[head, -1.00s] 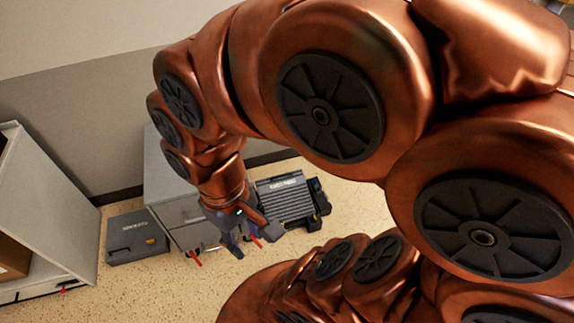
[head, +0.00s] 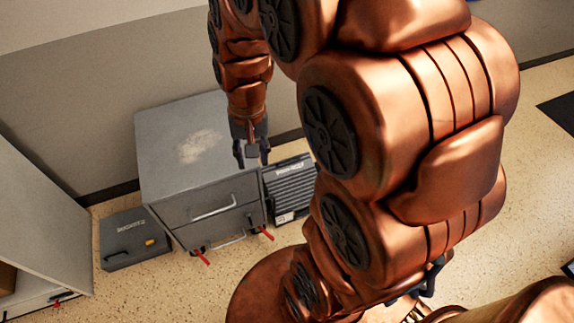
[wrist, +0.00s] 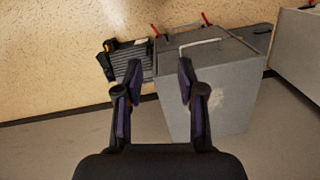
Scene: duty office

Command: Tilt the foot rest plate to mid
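The foot rest plate (head: 292,186) is a dark, ribbed panel with a pale label along its far edge. It sits on the floor just right of the grey drawer cabinet, and my arm hides its right part in the head view. In the wrist view the ribbed plate (wrist: 132,64) shows above the left finger, beside the cabinet. Its exact tilt I cannot tell. My gripper (head: 252,162) points down near the cabinet's right edge, beside the plate in the picture. In the wrist view my gripper (wrist: 157,78) has its two fingers wide apart with nothing between them.
The grey drawer cabinet (head: 185,135) has a worn patch on top, front handles and red levers at its base. A dark flat case (head: 130,240) lies on the floor to its left. A white shelf unit (head: 40,225) stands further left. The floor in front is clear.

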